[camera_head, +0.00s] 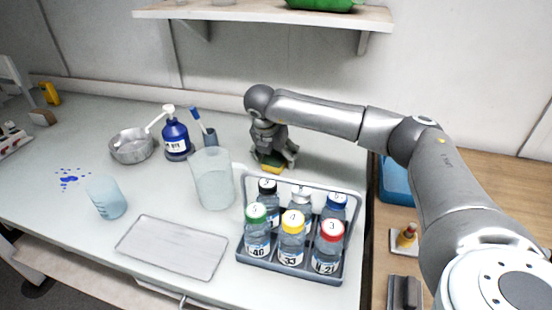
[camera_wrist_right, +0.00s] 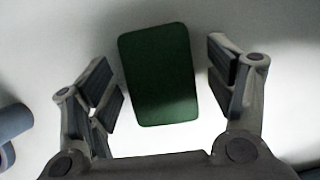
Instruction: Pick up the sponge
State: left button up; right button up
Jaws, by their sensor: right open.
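The sponge (camera_wrist_right: 160,75) shows in the right wrist view as a dark green rounded rectangle lying flat on the white surface, slightly tilted. My right gripper (camera_wrist_right: 168,90) is open above it, with one finger on each side and a gap between the sponge and both fingers. In the head view, my right gripper (camera_head: 275,155) points down at the back of the bench, and a yellow side of the sponge (camera_head: 270,168) shows beneath it, partly hidden by the gripper. My left gripper is not in view.
A caddy (camera_head: 240,252) of capped bottles stands in front of the right gripper. A large clear beaker (camera_head: 213,182), a blue bottle (camera_head: 177,140) and a metal pan (camera_head: 131,147) stand to the left. A shelf (camera_head: 350,16) hangs above. A flat tray (camera_head: 172,247) lies in front.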

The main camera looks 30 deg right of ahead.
aim_at(276, 155)
jog(key=shift+c, duration=0.4)
jog(key=c, duration=0.7)
notch_tip(276, 155, up, 10)
jog(key=shift+r+b, duration=0.1)
jog(key=shift+b, duration=0.7)
jog(key=shift+o, duration=0.2)
jog(key=shift+c, duration=1.4)
